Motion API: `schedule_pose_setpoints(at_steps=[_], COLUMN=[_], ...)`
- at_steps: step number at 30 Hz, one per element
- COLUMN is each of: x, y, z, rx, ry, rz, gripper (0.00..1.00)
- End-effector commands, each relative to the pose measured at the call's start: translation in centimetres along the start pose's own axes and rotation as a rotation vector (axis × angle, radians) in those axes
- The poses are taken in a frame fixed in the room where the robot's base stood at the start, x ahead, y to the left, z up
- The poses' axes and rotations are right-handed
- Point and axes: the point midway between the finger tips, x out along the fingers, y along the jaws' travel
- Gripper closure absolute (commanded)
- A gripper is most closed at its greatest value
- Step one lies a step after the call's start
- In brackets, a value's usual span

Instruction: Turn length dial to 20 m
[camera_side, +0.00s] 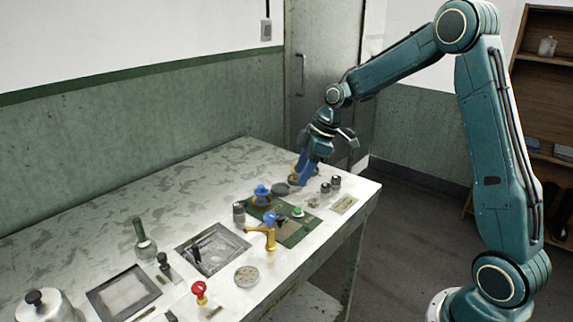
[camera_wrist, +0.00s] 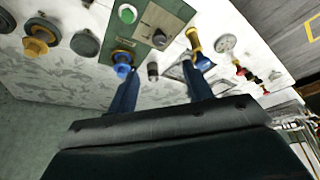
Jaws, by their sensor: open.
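My gripper (camera_side: 305,172) is open and empty above the far right end of the bench. Its two blue fingers (camera_wrist: 162,80) stand wide apart in the wrist view. No readable label or scale marks out the length dial. A yellow and blue round knob (camera_wrist: 40,38) is at the upper left of the wrist view, beside a flat grey disc (camera_wrist: 85,42). The grey disc also shows near the gripper in the side view (camera_side: 281,189). A second blue-topped knob (camera_side: 261,194) sits at the green panel; my left finger partly overlaps it in the wrist view (camera_wrist: 122,58).
The green panel (camera_side: 297,232) carries a green button (camera_side: 298,211). Dark knobs (camera_side: 336,182) stand at the bench's right edge. The bench's back left is clear.

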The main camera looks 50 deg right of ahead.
Motion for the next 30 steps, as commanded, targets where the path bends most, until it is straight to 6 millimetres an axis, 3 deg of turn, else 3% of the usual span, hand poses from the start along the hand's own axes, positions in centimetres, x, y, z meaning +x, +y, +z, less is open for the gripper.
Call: schedule_pose_setpoints(at_steps=[14, 20, 30], x=[1.1, 3.2, 8.3], y=[0.1, 0.1, 0.0], z=[0.1, 0.1, 0.1], rx=[-0.005, -0.004, -0.005], ry=[0.001, 0.0, -0.001], rz=[-0.005, -0.005, -0.007], gripper=[0.49, 0.49, 0.49])
